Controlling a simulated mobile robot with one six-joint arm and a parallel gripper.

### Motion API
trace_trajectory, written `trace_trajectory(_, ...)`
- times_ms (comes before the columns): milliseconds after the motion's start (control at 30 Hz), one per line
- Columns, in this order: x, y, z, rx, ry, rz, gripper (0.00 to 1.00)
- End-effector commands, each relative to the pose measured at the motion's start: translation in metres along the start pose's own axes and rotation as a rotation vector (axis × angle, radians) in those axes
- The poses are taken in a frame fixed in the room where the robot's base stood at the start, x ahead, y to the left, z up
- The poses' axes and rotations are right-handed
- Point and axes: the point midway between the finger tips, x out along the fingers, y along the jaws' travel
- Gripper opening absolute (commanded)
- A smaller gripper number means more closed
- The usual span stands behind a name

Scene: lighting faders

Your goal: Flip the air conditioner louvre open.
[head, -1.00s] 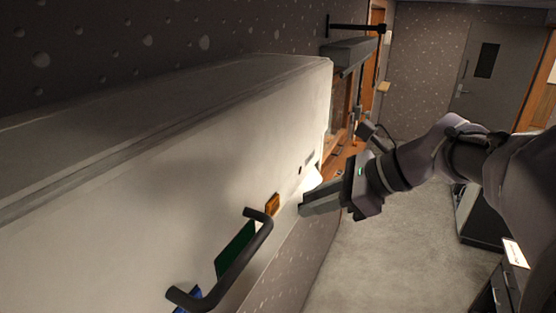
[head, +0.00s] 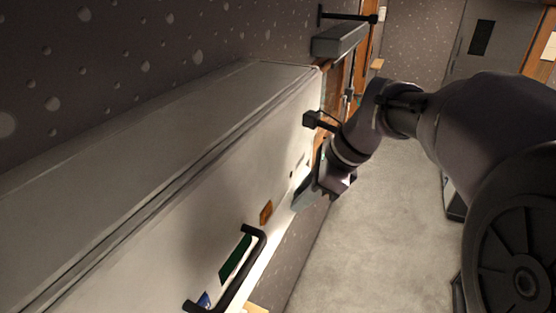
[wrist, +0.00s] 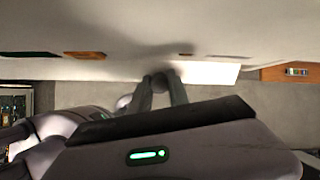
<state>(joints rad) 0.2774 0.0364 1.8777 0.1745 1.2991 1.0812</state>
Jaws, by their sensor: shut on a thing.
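The air conditioner (head: 160,205) is a long white box on the patterned wall, and its pale underside or front fills the top of the wrist view (wrist: 130,25). My gripper (head: 301,196) is at its lower front edge, near the far right end. In the wrist view my fingers (wrist: 162,80) are close together and reach up to that edge. They are shut on a part there, seemingly the louvre's lip, but the fingers hide it. A bright pale strip (wrist: 207,72) shows just right of the fingertips. How far the louvre stands open cannot be told.
A dark bar handle (head: 259,253) stands out from the unit's front, left of my gripper, by an orange tag (head: 266,212) and a green label (head: 235,260). A grey box (head: 338,40) is on the wall beyond.

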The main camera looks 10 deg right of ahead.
Motion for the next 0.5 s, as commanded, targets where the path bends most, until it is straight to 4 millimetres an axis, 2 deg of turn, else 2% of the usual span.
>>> trace_trajectory(200, -0.0002, -0.0002, 0.0000, -0.001, 0.000, -0.001, 0.00)
trace_trajectory(233, -0.0002, -0.0002, 0.0000, -0.001, 0.000, -0.001, 0.26)
trace_trajectory(300, -0.0002, -0.0002, 0.0000, -0.001, 0.000, -0.001, 0.40)
trace_trajectory(333, -0.0002, -0.0002, 0.0000, -0.001, 0.000, -0.001, 0.44)
trace_trajectory(500, -0.0002, -0.0001, -0.0001, -0.001, 0.000, -0.001, 0.44)
